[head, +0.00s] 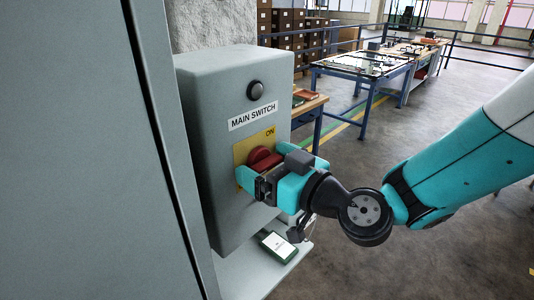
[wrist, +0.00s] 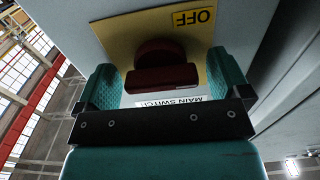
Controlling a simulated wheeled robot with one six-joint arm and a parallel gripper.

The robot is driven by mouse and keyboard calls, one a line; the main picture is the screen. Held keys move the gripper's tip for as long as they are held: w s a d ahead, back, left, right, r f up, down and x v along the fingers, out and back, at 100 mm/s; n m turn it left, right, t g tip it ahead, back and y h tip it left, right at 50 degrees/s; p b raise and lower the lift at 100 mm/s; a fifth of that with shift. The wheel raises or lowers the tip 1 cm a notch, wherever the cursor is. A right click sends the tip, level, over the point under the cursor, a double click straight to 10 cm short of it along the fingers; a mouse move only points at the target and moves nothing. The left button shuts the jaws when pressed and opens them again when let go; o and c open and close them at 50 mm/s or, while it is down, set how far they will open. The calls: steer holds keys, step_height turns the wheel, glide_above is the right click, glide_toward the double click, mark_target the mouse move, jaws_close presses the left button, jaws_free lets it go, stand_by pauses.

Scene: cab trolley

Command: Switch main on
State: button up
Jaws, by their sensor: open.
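The grey main switch box (head: 220,110) bears a "MAIN SWITCH" label (head: 253,116) and a yellow plate (head: 241,151). "ON" reads at the plate's upper right; "OFF" (wrist: 193,17) shows upside down in the wrist view. The red rotary knob (head: 262,157) has a bar handle (wrist: 162,78) lying roughly level across the plate. My gripper (head: 266,176) is open in front of it. In the wrist view, its teal fingers (wrist: 165,84) stand on both sides of the handle, with gaps showing. The round lamp (head: 255,89) above the label looks dark.
A large grey cabinet (head: 80,150) fills the left. A shelf (head: 235,276) below the box carries a small device with a white screen (head: 279,245). Worktables (head: 365,65) and railings stand behind. Open floor (head: 440,250) lies to the right.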

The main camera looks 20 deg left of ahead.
steer(key=shift+c, duration=0.4)
steer(key=c, duration=0.9)
steer(key=shift+o, duration=0.2)
steer(key=shift+m, duration=0.4)
steer(key=m+b, duration=0.1)
steer(key=m, duration=0.2)
steer(key=shift+m+b, duration=0.3)
steer(key=shift+b, duration=0.05)
steer(key=m, duration=0.9)
steer(key=shift+r, duration=0.1)
steer(key=shift+w+m+p, duration=0.1)
steer(key=shift+m+p, duration=0.45)
steer(key=shift+m, duration=1.75)
